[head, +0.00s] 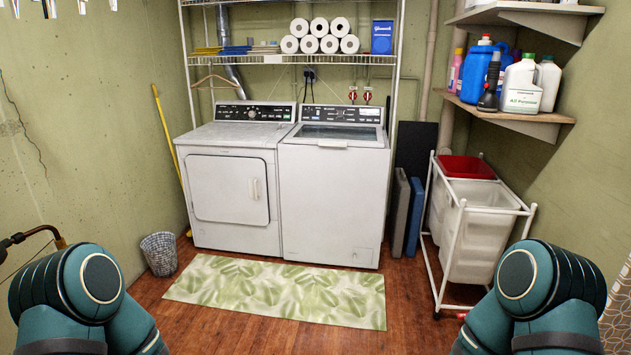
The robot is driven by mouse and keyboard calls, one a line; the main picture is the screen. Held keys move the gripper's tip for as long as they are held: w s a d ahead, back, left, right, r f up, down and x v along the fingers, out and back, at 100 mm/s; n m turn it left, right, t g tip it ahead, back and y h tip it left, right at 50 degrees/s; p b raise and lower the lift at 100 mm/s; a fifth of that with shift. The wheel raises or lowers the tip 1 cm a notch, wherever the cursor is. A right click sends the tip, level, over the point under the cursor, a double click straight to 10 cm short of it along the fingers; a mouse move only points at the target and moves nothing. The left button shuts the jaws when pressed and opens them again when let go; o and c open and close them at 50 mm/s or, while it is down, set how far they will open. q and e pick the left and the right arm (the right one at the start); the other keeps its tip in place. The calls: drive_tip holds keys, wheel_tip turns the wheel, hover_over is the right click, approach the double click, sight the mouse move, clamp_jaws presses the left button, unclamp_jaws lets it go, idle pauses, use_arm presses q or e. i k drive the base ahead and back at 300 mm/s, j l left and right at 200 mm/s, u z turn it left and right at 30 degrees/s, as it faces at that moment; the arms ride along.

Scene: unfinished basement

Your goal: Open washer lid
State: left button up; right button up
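The washer (333,196) is the white top-loading machine on the right of the pair against the back wall. Its lid (339,133) lies shut on top, with a dark glass panel and a pale handle at the front edge, below the control panel. My two teal arms show only as rounded links in the lower left and lower right corners, well short of the washer.
A white dryer (229,187) adjoins the washer on the left. A leaf-patterned mat (275,291) lies before both machines. A wire basket (159,253) stands left, a laundry cart (477,225) right. A wire shelf (270,59) hangs above. The wooden floor in front is mostly clear.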

sight(291, 138)
drive_tip(key=i, duration=3.05)
